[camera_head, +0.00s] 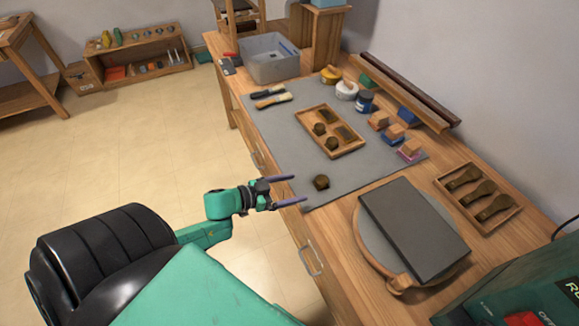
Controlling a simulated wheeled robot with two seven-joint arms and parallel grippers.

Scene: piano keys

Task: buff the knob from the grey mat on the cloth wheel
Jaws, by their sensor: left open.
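A dark brown knob (321,182) sits alone on the grey mat (270,125), near the mat's front corner. My left gripper (290,190) is open and empty just left of the knob, by the bench's front edge, its two fingers pointing toward the knob. A gap shows between the fingertips and the knob. More dark knobs and plates lie in a wooden tray (351,151) on the mat. I cannot make out a cloth wheel; a green machine (520,290) is cut off at the lower right. My right gripper is not in view.
A dark slab (413,228) lies on a round wooden board in front of the green machine. A tray of dark handles (499,206) is at the right. Brushes (271,97), jars (346,89), blocks and a grey bin (269,60) stand farther back. Bare mat surrounds the lone knob.

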